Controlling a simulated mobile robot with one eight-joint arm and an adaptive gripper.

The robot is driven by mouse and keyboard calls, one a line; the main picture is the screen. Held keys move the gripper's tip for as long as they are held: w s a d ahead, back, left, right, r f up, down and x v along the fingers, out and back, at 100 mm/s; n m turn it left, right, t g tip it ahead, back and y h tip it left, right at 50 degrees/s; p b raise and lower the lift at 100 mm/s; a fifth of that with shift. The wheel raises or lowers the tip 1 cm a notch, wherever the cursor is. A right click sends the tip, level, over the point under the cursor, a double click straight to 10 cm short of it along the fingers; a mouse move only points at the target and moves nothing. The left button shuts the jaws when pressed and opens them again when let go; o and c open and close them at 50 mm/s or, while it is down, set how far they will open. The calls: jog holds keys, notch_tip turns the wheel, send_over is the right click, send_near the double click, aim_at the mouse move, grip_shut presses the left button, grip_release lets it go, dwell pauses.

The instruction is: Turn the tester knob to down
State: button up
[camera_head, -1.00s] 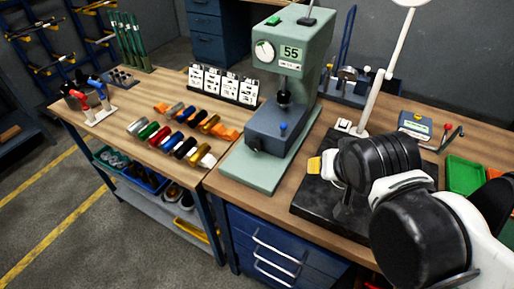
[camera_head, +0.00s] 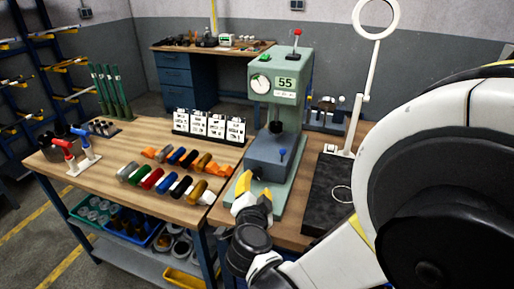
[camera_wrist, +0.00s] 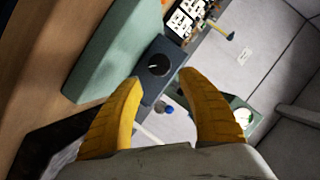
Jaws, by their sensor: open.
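The tester (camera_head: 263,75) is a grey-green machine with a round dial and a display reading 55. Its dark blue lower block (camera_head: 262,158) stands on a green base plate. In the wrist view a black round knob (camera_wrist: 159,66) with a short white mark sits on the face of this block (camera_wrist: 178,54); the mark points roughly left in that picture. My gripper (camera_head: 257,188) has yellow fingers, open, in front of the block. In the wrist view my gripper's fingertips (camera_wrist: 160,77) appear on either side of the knob; contact cannot be told. In the head view the fingers largely cover the knob.
A small blue ball (camera_head: 282,152) sits on the block's right side; a red-tipped lever (camera_head: 297,34) tops the tester. Coloured cylinders (camera_head: 165,175) and white cards (camera_head: 208,125) are on the bench to the left. A black plate (camera_head: 325,195) and a ring lamp (camera_head: 376,14) stand right.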

aim_at(257, 175)
jog(key=b+x, duration=0.2)
jog(key=x, duration=0.6)
jog(key=shift+w, duration=0.1)
jog(key=c, duration=0.9)
